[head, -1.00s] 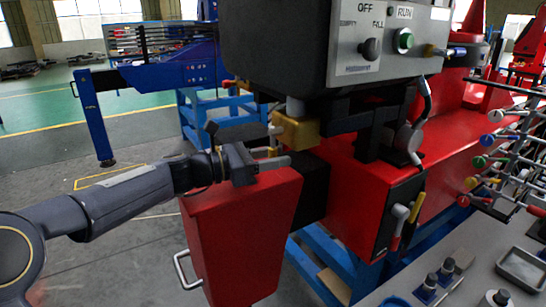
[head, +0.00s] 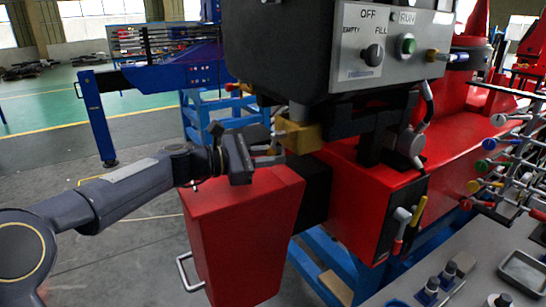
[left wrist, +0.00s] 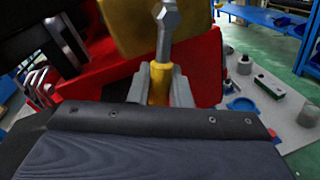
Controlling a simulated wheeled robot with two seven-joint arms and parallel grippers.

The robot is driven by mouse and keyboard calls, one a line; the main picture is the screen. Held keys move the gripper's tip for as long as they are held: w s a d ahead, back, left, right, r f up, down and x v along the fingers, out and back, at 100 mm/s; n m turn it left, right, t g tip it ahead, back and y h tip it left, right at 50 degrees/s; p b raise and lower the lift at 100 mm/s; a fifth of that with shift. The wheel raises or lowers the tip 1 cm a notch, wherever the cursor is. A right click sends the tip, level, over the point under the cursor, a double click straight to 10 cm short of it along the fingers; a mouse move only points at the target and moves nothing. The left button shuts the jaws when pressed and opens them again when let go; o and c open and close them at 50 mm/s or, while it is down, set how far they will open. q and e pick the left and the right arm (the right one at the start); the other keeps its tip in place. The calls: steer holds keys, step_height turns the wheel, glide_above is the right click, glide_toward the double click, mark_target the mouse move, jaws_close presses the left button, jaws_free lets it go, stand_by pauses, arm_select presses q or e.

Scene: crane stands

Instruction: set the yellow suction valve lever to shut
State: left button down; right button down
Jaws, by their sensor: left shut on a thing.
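The yellow suction valve lever (left wrist: 159,86) shows in the left wrist view as a yellow grip on a flat metal shank. The shank runs up in front of a yellow valve block (left wrist: 128,28). My left gripper (left wrist: 159,88) is shut on the yellow grip, one finger on each side. In the head view the left gripper (head: 276,153) is beside the yellow valve block (head: 298,136), just above the red box. There, the gripper mostly hides the lever. My right gripper is not in view.
A red box (head: 240,235) with a metal handle stands under the gripper. A dark housing with a grey switch panel (head: 384,50) hangs above right. Red and yellow levers (head: 402,228) sit on a black plate. A grey bench (head: 450,270) with small parts is at lower right.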

arm_select(q)
steer(key=c, duration=1.4)
jaws_free()
steer(key=shift+a, duration=0.15)
steer(key=b+v, duration=0.1)
steer(key=v, duration=0.6)
steer(key=shift+s+a, duration=0.25)
